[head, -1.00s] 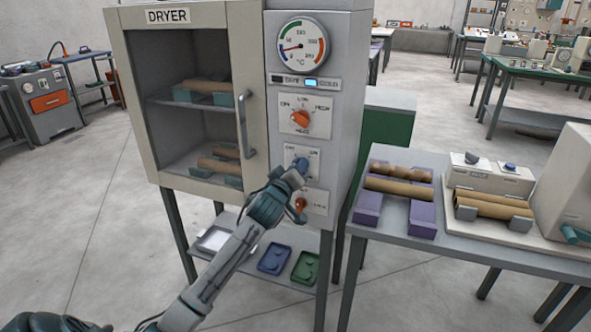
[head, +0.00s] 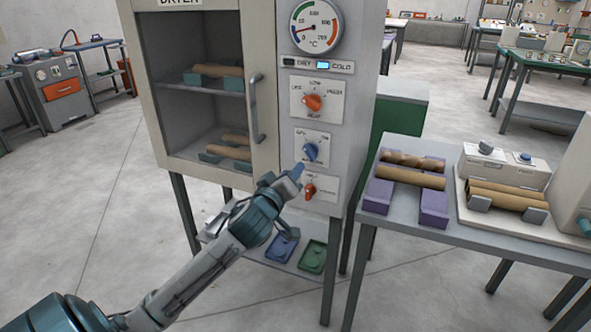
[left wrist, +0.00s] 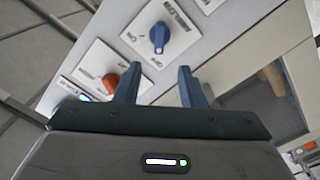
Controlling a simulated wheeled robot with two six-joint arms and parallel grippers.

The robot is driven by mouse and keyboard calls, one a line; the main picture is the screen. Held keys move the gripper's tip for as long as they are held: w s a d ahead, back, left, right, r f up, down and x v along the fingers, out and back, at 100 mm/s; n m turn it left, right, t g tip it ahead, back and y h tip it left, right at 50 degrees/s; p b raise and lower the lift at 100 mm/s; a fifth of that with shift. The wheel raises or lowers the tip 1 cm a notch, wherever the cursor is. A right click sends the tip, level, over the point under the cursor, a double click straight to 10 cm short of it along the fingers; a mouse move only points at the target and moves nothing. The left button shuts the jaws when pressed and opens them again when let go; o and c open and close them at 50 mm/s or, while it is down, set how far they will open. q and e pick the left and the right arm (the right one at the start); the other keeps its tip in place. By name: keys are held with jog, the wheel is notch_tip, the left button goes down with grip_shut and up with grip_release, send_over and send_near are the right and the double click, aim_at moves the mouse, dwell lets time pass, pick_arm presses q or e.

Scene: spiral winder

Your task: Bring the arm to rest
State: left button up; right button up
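My left gripper (head: 295,173) is in front of the dryer's control panel, just below and left of the blue knob (head: 310,152) in the head view. The left wrist view shows its two fingers (left wrist: 160,88) spread apart with nothing held between them. The blue knob (left wrist: 159,37) stands clear beyond the fingertips there. An orange knob (left wrist: 127,82) shows partly behind the left finger. My right gripper is in neither view.
The dryer (head: 146,95) holds brown tubes on two shelves behind its door handle (head: 254,110). A blue tray (head: 281,248) and a green tray (head: 313,257) lie on the shelf below. A table (head: 400,228) with tubes on purple supports (head: 434,207) stands right.

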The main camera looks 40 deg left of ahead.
pick_arm(q)
jog(key=shift+f, duration=0.1)
dwell(0.5)
